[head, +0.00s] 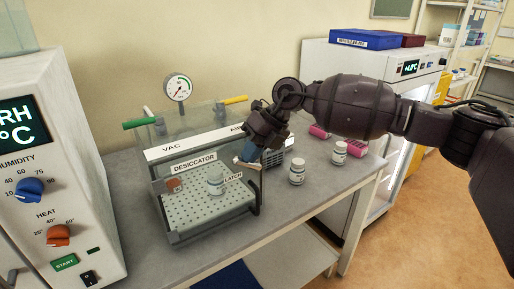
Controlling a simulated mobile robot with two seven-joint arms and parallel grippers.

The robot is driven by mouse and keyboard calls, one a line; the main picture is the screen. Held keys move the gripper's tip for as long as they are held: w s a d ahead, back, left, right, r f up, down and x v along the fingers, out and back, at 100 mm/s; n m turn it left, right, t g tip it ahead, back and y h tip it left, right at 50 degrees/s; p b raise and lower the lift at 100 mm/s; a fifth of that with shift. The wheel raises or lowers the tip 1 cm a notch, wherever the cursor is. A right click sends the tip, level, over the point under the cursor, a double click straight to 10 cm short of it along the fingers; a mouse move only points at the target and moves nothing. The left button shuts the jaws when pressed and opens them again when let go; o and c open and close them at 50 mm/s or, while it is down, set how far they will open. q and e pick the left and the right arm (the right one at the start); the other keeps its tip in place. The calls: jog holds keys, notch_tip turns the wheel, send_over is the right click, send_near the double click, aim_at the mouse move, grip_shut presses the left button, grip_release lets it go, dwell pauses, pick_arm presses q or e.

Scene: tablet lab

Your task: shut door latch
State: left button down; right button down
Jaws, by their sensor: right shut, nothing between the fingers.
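The clear desiccator cabinet (195,153) stands on the grey bench, with a "LATCH" label (233,178) near the right side of its front. My right gripper (243,164) is at the upper right front of the cabinet, just above the label. Its fingers are shut with nothing between them. The latch itself is small and partly hidden by the fingers; I cannot tell its position or whether I touch it. A dark bar (257,198) runs down the front right edge. A white bottle (215,181) stands inside on the perforated shelf. My left gripper is out of view.
Two white bottles (297,172) (339,153) and pink racks (357,148) stand on the bench (325,185) right of the cabinet. A gauge (178,88) and green (140,123) and yellow valve handles rise above it. A humidity control unit (50,170) stands at left.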

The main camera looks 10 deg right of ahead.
aim_at(241, 165)
jog(key=shift+s+a+f+h, duration=0.1)
jog(key=shift+a+f+h, duration=0.3)
jog(key=shift+h, duration=0.5)
jog(key=shift+a+f+t+h, duration=0.3)
jog(key=shift+a+t+h, duration=0.15)
jog(key=shift+h, duration=0.35)
jog(key=shift+s+a+f+n+t+h+b, duration=0.1)
jog(key=shift+a+f+n+t+h+b, duration=0.1)
jog(key=shift+h+b, duration=0.2)
jog(key=shift+s+a+f+n+t+h+b, duration=0.1)
jog(key=shift+f+t+h+b, duration=0.15)
jog(key=shift+h, duration=0.25)
jog(key=shift+f+b, duration=0.15)
jog(key=shift+b, duration=0.15)
jog(key=shift+s+a+f, duration=0.1)
jog(key=shift+s, duration=0.05)
